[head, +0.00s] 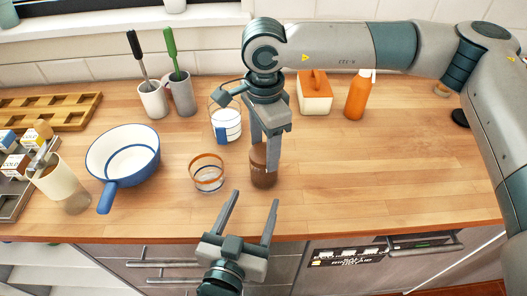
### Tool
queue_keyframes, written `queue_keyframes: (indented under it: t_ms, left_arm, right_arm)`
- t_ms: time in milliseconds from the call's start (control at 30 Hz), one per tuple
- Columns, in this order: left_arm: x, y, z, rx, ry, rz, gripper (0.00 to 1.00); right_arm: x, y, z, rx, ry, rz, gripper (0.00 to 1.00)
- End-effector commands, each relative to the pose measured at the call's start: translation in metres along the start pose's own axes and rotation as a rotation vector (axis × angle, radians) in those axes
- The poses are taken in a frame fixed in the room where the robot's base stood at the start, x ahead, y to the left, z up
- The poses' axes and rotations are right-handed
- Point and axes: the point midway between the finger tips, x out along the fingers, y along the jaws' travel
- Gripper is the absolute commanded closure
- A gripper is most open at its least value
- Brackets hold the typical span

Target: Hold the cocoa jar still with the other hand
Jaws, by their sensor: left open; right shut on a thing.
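The cocoa jar (262,178) is a brown cylinder standing on the wooden counter near its front edge, in the middle of the head view. My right gripper (269,160) comes down from above and is shut on the upper part of the jar. Its fingers hide part of the jar's top. My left gripper (252,198) is open and empty, just in front of and below the jar at the counter edge. Its fingers point toward the jar, and I see no contact between them.
A butter-dish-like box (314,97) and an orange bottle (358,98) stand behind right.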

Motion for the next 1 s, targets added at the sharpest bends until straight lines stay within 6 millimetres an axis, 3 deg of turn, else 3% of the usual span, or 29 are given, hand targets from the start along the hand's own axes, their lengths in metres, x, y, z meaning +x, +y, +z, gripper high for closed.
queue_keyframes:
  t_ms: [567,1000]
  left_arm:
    - [0.005,-0.003,0.001,0.011,-0.005,-0.01,0.38]
    - [0.046,-0.003,0.0,0.012,-0.004,-0.01,0.38]
  right_arm:
    - [0.0,0.0,0.0,0.0,0.0,-0.001,0.59]
    - [0.0,0.0,0.0,0.0,0.0,-0.001,0.59]
